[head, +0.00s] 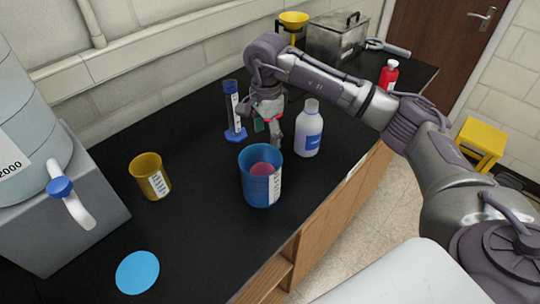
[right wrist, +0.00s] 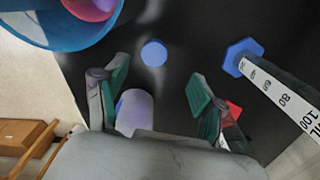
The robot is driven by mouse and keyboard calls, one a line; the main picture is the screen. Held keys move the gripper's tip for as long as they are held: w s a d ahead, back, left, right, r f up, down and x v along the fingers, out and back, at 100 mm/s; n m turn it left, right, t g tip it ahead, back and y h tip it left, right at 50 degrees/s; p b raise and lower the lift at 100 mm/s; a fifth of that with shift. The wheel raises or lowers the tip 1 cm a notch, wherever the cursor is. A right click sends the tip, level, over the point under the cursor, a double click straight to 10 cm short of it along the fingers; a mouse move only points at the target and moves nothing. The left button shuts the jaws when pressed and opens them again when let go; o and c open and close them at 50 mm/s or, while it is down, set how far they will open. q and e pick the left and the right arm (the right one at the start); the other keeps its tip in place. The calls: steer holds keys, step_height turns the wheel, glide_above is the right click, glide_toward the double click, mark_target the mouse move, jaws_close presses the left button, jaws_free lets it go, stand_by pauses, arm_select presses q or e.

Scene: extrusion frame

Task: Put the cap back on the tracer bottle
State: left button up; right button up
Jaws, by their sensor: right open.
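The white bottle (head: 309,130) with a blue label stands upright on the black counter, and I see no coloured cap on its top. Part of a pale bottle (right wrist: 134,112) shows beside the left finger in the right wrist view. A small round blue cap (right wrist: 154,53) lies on the counter in that view, between the blue cup and the cylinder base. I cannot make it out in the head view. My right gripper (head: 267,128) points down behind the blue cup, left of the white bottle. Its green-padded fingers (right wrist: 158,92) are apart with nothing gripped. My left gripper is not in view.
The blue cup (head: 258,192) holds something pink. A graduated cylinder (head: 233,112) stands close behind my gripper. A yellow cup (head: 150,178), a pale blue disc (head: 137,272) and a large container on a grey stand are left. A red bottle (head: 388,76) and a metal box (head: 335,38) stand behind.

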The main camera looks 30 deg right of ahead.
steer(key=shift+f, duration=1.05)
steer(key=shift+s+f+p, duration=0.1)
steer(key=shift+f+p, duration=0.1)
steer(key=shift+p, duration=0.15)
steer(key=f, duration=0.1)
steer(key=f+p, duration=0.1)
steer(key=f, duration=0.1)
steer(key=f+p, duration=0.1)
steer(key=shift+s+f, duration=0.15)
steer(key=shift+s, duration=0.2)
steer(key=shift+w+f, duration=0.1)
steer(key=shift+f, duration=0.15)
steer(key=shift+c, duration=0.3)
steer(key=c, duration=0.7)
